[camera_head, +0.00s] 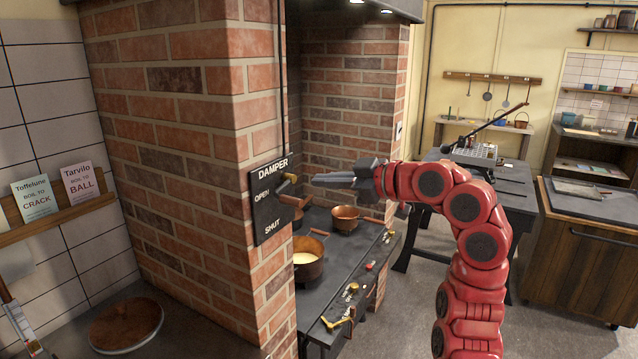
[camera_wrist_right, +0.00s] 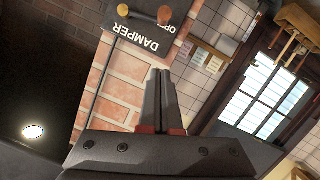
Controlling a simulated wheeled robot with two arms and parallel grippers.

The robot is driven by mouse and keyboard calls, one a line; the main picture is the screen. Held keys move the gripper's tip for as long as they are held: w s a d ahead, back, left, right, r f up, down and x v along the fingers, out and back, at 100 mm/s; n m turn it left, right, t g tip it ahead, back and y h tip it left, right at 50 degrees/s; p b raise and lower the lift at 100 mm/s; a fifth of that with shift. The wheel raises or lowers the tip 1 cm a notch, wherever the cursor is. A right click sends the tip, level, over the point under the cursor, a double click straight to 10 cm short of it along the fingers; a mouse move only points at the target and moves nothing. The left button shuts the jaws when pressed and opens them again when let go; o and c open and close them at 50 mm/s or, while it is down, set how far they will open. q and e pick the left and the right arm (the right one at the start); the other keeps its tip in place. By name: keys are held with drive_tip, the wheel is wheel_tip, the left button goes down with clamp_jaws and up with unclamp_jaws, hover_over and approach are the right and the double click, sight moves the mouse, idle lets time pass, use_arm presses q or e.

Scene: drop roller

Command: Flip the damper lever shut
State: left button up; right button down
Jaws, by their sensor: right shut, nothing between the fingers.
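The black damper plate (camera_head: 271,208) is fixed on the brick pillar and reads DAMPER, OPEN and SHUT. The damper lever (camera_head: 287,183) has a brass-coloured knob and sits near the top of the plate, by OPEN. The plate (camera_wrist_right: 143,33) also shows in the wrist view, upside down, with the lever's knob (camera_wrist_right: 165,14) at the top edge. My right gripper (camera_head: 316,180) is shut and empty, its tips just right of the knob, with a small gap. In the wrist view the fingers (camera_wrist_right: 160,75) are together below the plate. My left gripper is out of view.
Below the plate is a dark stove (camera_head: 345,262) with copper pots, one holding a pale liquid (camera_head: 306,257). Brick pillar edges stand close to my right gripper. Recipe cards (camera_head: 82,181) stand on a wall shelf.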

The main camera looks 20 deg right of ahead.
drive_tip(key=p, duration=0.3)
hover_over(299, 204)
drive_tip(key=s+a, duration=0.1)
drive_tip(key=s, duration=0.1)
drive_tip(key=f, duration=0.1)
drive_tip(key=f+p, duration=0.1)
drive_tip(key=w+f, duration=0.1)
drive_tip(key=f, duration=0.1)
drive_tip(key=w+d+f+p, duration=0.1)
drive_tip(key=shift+f+p, duration=0.15)
drive_tip(key=shift+p, duration=0.2)
drive_tip(key=shift+a+f, duration=0.1)
drive_tip(key=shift+f, duration=0.05)
